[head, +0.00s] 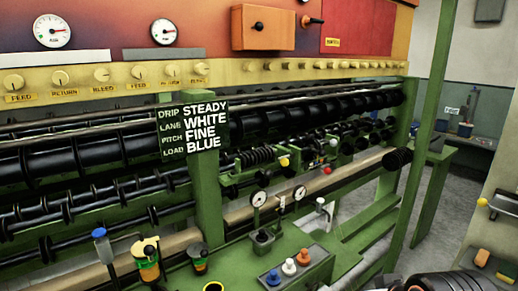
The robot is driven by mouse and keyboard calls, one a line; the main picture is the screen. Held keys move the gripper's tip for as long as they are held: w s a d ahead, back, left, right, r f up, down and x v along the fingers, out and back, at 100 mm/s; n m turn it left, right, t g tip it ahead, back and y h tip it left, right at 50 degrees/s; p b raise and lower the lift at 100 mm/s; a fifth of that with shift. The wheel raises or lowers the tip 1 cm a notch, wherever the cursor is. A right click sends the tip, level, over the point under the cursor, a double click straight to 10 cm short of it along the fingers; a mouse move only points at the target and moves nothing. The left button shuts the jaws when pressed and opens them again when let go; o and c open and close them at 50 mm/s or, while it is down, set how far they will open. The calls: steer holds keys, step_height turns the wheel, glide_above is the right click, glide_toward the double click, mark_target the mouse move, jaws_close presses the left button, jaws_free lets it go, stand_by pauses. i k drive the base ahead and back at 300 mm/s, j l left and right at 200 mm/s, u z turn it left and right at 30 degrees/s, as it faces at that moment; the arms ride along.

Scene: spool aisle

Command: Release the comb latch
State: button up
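A green-framed machine (205,195) with black ribbed rollers (90,155) fills the left and middle of the head view. No part is marked as the comb latch, and I cannot tell which one it is. Small ball knobs, yellow (284,161), white (333,142) and red (327,170), sit among the rollers and rods at the middle. A blue-topped lever (99,233) stands at the lower left. A white-topped handle (320,203) stands on the lower green rail. My gripper does not show.
A sign (193,130) reads drip steady, lane white, pitch fine, load blue. Blue, white and orange knobs (289,266) stand on a grey block in front. A green post (430,120) rises at right. Dark ribbed things (450,281) fill the bottom right; bare floor (455,210) lies behind.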

mark_target(283, 160)
steer(key=i+j+z, duration=0.15)
steer(key=z, duration=0.2)
steer(key=i+j+z, duration=0.2)
steer(key=z, duration=0.15)
steer(key=i+j+z, duration=0.35)
steer(key=k+l, duration=0.05)
